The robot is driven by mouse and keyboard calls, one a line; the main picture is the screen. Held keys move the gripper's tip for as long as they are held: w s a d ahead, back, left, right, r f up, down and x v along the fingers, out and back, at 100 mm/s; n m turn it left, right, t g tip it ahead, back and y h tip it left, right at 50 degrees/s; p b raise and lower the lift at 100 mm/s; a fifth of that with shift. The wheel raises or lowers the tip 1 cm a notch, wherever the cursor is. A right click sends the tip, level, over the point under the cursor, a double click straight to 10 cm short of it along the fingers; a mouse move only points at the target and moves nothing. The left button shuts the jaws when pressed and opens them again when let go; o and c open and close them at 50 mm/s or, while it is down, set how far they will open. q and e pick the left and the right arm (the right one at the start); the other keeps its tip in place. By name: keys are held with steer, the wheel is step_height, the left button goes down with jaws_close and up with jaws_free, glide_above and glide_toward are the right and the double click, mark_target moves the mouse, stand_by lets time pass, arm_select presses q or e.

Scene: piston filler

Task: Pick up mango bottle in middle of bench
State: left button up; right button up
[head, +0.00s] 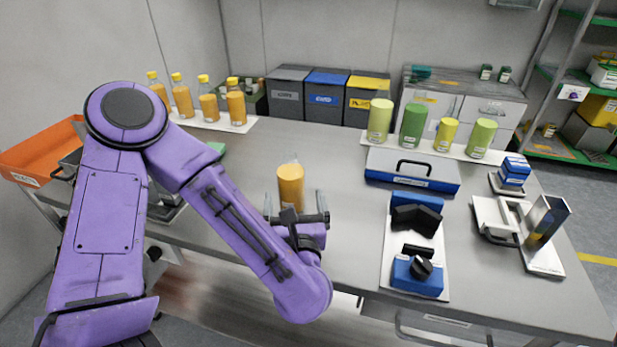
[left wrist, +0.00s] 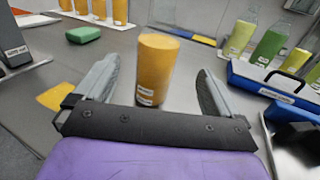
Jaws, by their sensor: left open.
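The mango bottle (head: 290,184) is an orange-yellow cylinder standing upright in the middle of the grey bench (head: 340,245). It also shows in the left wrist view (left wrist: 157,72), with a small white label near its base. My left gripper (head: 297,208) is open around the near side of the bottle. In the left wrist view its two fingers (left wrist: 155,88) stand apart, one to each side of the bottle, with a visible gap on both sides. The gripper hides the bottle's foot in the head view. My right gripper is not in view.
Several orange bottles (head: 208,101) stand on a white mat at the back left. Several green and yellow bottles (head: 412,125) stand at the back right. A blue-grey case (head: 411,171) and blue-black devices (head: 416,275) lie right of the gripper. A green block (left wrist: 83,34) lies left.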

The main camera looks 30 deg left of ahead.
mark_target(290, 168)
arm_select(q)
steer(key=shift+w+a+r+p, duration=0.3)
steer(key=shift+w+a+p, duration=0.25)
steer(key=shift+w+a, duration=0.3)
steer(key=p+x, duration=0.3)
steer(key=x, duration=0.4)
steer(key=shift+w+p, duration=0.25)
steer(key=shift+p, duration=0.05)
steer(key=shift+w+a+f, duration=0.1)
steer(key=shift+w+a, duration=0.1)
steer(key=shift+a, duration=0.2)
steer(key=shift+d, duration=0.15)
steer(key=c, duration=1.4)
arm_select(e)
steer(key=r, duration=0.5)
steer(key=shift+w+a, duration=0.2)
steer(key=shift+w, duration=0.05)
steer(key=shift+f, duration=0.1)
